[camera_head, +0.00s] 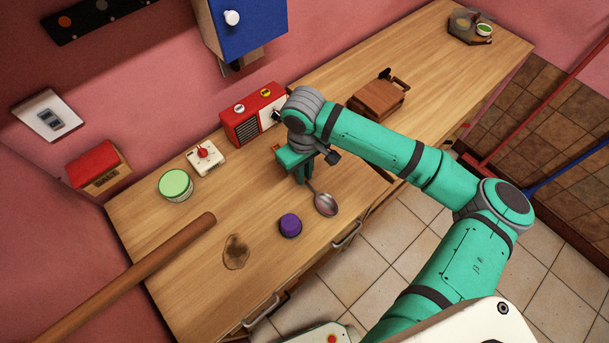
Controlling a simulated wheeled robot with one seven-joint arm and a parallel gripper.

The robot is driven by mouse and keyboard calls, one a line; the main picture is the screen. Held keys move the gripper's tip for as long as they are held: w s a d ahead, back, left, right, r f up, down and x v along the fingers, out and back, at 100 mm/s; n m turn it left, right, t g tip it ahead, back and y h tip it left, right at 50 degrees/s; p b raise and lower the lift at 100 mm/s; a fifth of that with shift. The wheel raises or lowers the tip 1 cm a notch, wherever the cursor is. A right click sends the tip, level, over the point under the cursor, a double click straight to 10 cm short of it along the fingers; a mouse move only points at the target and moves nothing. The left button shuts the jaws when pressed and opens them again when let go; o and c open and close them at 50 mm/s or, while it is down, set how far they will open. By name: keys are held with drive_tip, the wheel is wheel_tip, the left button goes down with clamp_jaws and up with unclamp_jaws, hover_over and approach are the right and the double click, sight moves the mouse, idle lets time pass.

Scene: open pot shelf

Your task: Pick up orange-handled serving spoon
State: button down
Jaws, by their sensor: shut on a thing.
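The serving spoon (325,204) shows its grey metal bowl and part of its shaft, near the front edge of the wooden counter (205,262). A small bit of orange (276,147) shows just behind my gripper, possibly the end of its handle. My gripper (304,180) points down at the counter and is shut on the spoon, at the upper end of the visible shaft. The gripper and wrist hide most of the handle. I cannot tell whether the spoon touches the counter or is just above it.
A purple round object (290,225) stands close left of the spoon bowl. A red radio (254,114) stands behind my gripper. A white box with a red knob (205,157) and a green-lidded tin (175,185) are farther left. A brown case (377,97) lies behind my arm.

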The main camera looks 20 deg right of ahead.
drive_tip(key=shift+r, duration=0.4)
drive_tip(key=s+d+r, duration=0.2)
drive_tip(key=s+r, duration=0.4)
drive_tip(key=s+d+r, duration=0.3)
drive_tip(key=s+r, duration=0.2)
drive_tip(key=s, duration=0.2)
drive_tip(key=shift+d+r, duration=0.25)
drive_tip(key=shift+r, duration=0.15)
drive_tip(key=shift+w+a, duration=0.1)
drive_tip(key=shift+w, duration=0.05)
